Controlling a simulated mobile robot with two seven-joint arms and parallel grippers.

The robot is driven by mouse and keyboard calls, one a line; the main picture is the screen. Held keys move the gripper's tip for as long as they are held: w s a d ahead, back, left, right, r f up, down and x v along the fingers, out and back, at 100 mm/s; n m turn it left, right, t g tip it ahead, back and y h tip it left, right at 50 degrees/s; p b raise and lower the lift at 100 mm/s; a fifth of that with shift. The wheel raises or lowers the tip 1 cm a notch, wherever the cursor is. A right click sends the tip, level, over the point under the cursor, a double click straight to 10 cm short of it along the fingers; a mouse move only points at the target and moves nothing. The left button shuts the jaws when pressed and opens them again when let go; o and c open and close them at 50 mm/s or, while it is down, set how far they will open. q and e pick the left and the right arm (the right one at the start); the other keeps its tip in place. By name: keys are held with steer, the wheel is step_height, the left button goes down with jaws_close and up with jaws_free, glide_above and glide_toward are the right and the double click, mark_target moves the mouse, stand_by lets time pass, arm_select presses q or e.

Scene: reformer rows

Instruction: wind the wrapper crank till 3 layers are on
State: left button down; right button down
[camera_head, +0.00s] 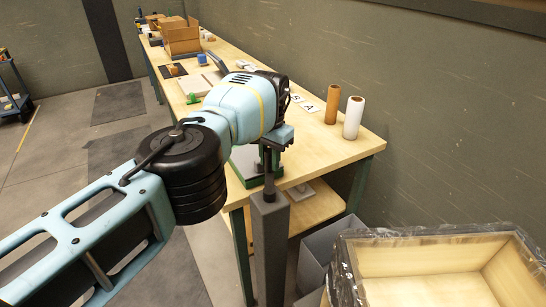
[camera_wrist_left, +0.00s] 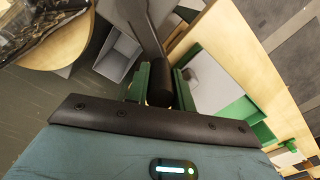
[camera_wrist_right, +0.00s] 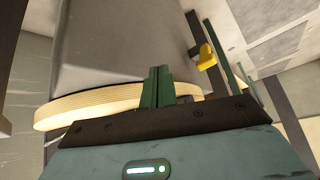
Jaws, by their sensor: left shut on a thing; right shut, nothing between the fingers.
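My left gripper (camera_head: 268,155) points down over the dark grey post (camera_head: 270,235) in front of the workbench. In the left wrist view its green fingers (camera_wrist_left: 160,88) are shut around the black crank handle (camera_wrist_left: 160,72), with the crank arm (camera_wrist_left: 140,25) running off above. An open wooden crate (camera_head: 430,258) stands at the lower right with clear crinkled film (camera_head: 355,237) around its upper edge; I cannot tell how many layers. My right gripper (camera_wrist_right: 157,88) is shut and empty in the right wrist view, near a pale round wooden edge (camera_wrist_right: 95,108). It is outside the head view.
A workbench (camera_head: 365,145) runs along the wall, with an orange roll (camera_head: 332,104), a white roll (camera_head: 353,117) and lettered cards on it. Grey bins (camera_head: 318,250) stand beside the crate. A yellow part (camera_wrist_right: 206,56) shows near my right gripper. Floor at left is mostly clear.

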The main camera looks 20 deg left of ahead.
arm_select(q)
steer(key=shift+w+r, duration=0.1)
steer(key=shift+r, duration=0.25)
steer(key=c, duration=1.3)
jaws_free()
steer(key=shift+d, duration=0.1)
steer(key=shift+o, duration=0.5)
steer(key=shift+f, duration=0.15)
steer(key=shift+r, duration=3.95)
